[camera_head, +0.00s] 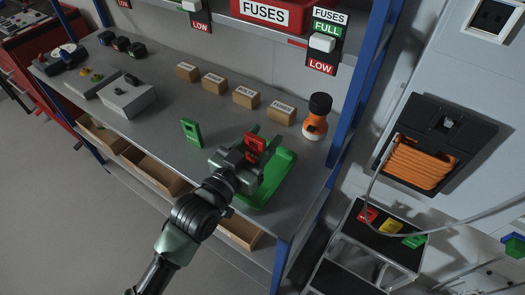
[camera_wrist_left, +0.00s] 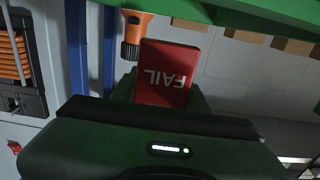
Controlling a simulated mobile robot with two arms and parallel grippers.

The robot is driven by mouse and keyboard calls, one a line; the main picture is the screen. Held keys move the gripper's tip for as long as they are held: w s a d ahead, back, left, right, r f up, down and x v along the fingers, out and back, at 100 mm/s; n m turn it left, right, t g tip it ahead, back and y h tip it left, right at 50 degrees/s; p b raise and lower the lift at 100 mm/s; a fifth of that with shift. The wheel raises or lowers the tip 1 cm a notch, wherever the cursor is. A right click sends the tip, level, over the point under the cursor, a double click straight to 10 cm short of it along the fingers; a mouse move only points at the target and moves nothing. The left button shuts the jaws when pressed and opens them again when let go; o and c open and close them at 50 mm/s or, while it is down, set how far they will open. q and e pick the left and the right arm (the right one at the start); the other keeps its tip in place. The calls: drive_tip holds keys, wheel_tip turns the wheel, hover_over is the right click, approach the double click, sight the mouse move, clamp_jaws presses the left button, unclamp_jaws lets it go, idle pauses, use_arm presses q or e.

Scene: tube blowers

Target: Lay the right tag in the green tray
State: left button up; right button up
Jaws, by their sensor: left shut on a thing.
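My left gripper (camera_head: 250,152) is shut on a red tag (camera_head: 255,147) and holds it upright. In the left wrist view the red tag (camera_wrist_left: 168,75) shows the word FAIL, upside down. The green tray (camera_head: 283,182) lies on the bench; the gripper and tag are over its back left part and hide some of it. A green edge, likely the tray (camera_wrist_left: 240,12), crosses the top of the left wrist view. A green tag (camera_head: 191,132) stands on the bench left of the gripper. My right gripper is not in view.
An orange flashlight (camera_head: 316,118) stands behind the tray at the right. Several small cardboard boxes (camera_head: 246,97) line the back of the bench. Open drawers (camera_head: 153,171) stick out in front. A blue post (camera_head: 350,95) bounds the right end.

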sight(262, 151)
use_arm(q)
drive_tip(key=shift+f, duration=2.15)
drive_tip(key=shift+f+b, duration=0.1)
drive_tip(key=shift+b, duration=0.2)
drive_tip(key=o, duration=1.3)
drive_tip(key=shift+r, duration=0.25)
drive_tip(key=p+v, duration=0.3)
drive_tip(key=v, duration=0.7)
drive_tip(key=shift+s+a+f+p, duration=0.1)
drive_tip(key=shift+s+a+p, duration=0.1)
drive_tip(key=shift+s+p, duration=0.15)
drive_tip(key=shift+s+a, duration=0.35)
drive_tip(key=shift+s, duration=0.1)
